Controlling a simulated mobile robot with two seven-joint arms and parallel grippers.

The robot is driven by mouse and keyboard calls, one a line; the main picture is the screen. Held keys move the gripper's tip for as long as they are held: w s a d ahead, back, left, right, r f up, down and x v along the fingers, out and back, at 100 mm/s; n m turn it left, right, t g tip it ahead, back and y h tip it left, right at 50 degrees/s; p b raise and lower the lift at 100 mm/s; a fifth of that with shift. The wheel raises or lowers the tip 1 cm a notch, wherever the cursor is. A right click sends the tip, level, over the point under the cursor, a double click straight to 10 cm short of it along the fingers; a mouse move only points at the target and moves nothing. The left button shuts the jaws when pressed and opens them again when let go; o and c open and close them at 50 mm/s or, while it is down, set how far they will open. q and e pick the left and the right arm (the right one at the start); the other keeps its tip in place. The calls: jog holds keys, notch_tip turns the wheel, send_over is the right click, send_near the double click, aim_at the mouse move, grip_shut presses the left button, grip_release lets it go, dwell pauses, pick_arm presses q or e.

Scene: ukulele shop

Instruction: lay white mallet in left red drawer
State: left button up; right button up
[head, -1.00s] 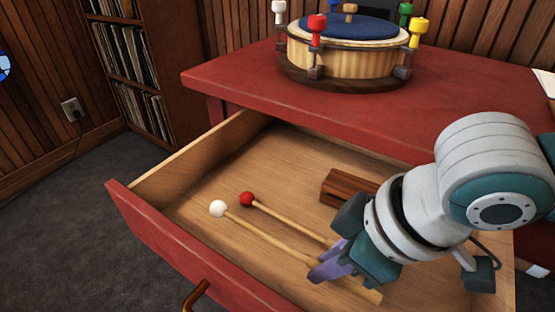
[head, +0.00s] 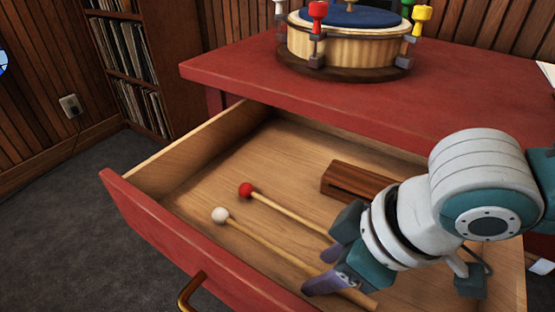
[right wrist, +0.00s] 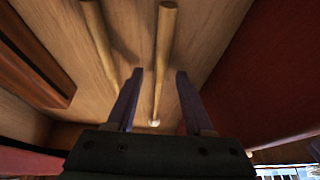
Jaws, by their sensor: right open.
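The white mallet (head: 220,215) lies in the open red drawer (head: 180,243), its stick slanting toward the lower right. My right gripper (head: 326,268) is open, with its purple fingers at the handle part of that stick. In the right wrist view the stick (right wrist: 165,45) runs between the two spread fingers (right wrist: 157,100), with a gap on each side. A red mallet (head: 246,190) lies roughly parallel behind the white one, and its far end is hidden behind my gripper. My left gripper is not in view.
A dark wooden block (head: 355,182) lies in the drawer behind the mallets, partly hidden by my arm. A drum (head: 345,48) with coloured pegs stands on the red tabletop (head: 265,80) above. The drawer's left part is clear. A brass handle (head: 190,290) sticks out in front.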

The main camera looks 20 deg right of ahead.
jog(key=s+a+r+p, duration=0.2)
jog(key=s+r+p, duration=0.1)
jog(key=r+p, duration=0.75)
jog(key=s+a+r+p, duration=0.2)
jog(key=r+p, duration=0.6)
jog(key=r, duration=0.6)
jog(key=s+d+r+m+h+p, duration=0.1)
jog(key=s+d+r+m+p, duration=0.25)
jog(key=r+p, duration=0.35)
jog(key=s+d+r+m+h+p, duration=0.2)
jog(key=s+d+r+p, duration=0.25)
jog(key=r+p, duration=0.25)
notch_tip(320, 180, up, 36)
jog(key=p, duration=3.5)
jog(key=shift+w+d+p, duration=0.4)
